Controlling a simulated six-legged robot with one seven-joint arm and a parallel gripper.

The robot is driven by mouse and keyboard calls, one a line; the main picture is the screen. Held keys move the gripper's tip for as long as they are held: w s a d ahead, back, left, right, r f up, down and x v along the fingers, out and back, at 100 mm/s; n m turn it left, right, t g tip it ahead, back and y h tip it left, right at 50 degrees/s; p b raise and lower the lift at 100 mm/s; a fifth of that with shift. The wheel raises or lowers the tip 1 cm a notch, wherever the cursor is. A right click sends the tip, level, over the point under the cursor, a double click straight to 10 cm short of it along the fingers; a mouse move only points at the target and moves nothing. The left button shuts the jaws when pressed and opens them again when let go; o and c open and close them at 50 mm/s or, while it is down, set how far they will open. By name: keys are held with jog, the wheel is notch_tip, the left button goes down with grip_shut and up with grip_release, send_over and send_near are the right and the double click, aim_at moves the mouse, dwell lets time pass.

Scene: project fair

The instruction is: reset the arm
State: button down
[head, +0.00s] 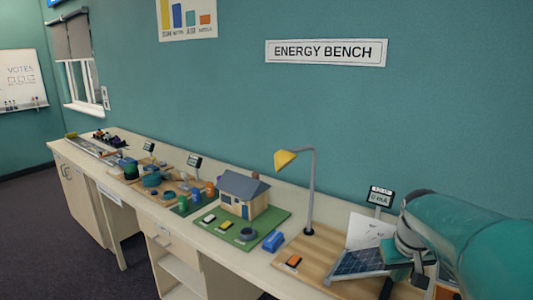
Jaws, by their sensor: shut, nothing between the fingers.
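My arm (475,240) comes in from the right edge of the head view, teal with a grey joint. My gripper (398,272) is at its end, low over the right end of the bench, beside the solar panel. It is shut and holds nothing. The fingertips are small and dark, partly hidden against the things behind them. The blue solar panel (357,263) is tilted on a wooden board (322,249), just left of my gripper. I cannot tell whether they touch.
A yellow desk lamp (287,160) stands on the board, with a meter reading 0 mA (380,197) and a white card (368,230) behind. A model house (243,195) on a green base (262,228) is further left. The long bench (190,240) runs along the teal wall.

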jog(key=s+a+r+n+t+y, duration=0.1)
jog(key=s+a+t, duration=0.1)
jog(key=s+a, duration=1.3)
jog(key=a, duration=0.2)
jog(key=shift+a+r+t, duration=0.3)
jog(key=shift+a+t, duration=0.1)
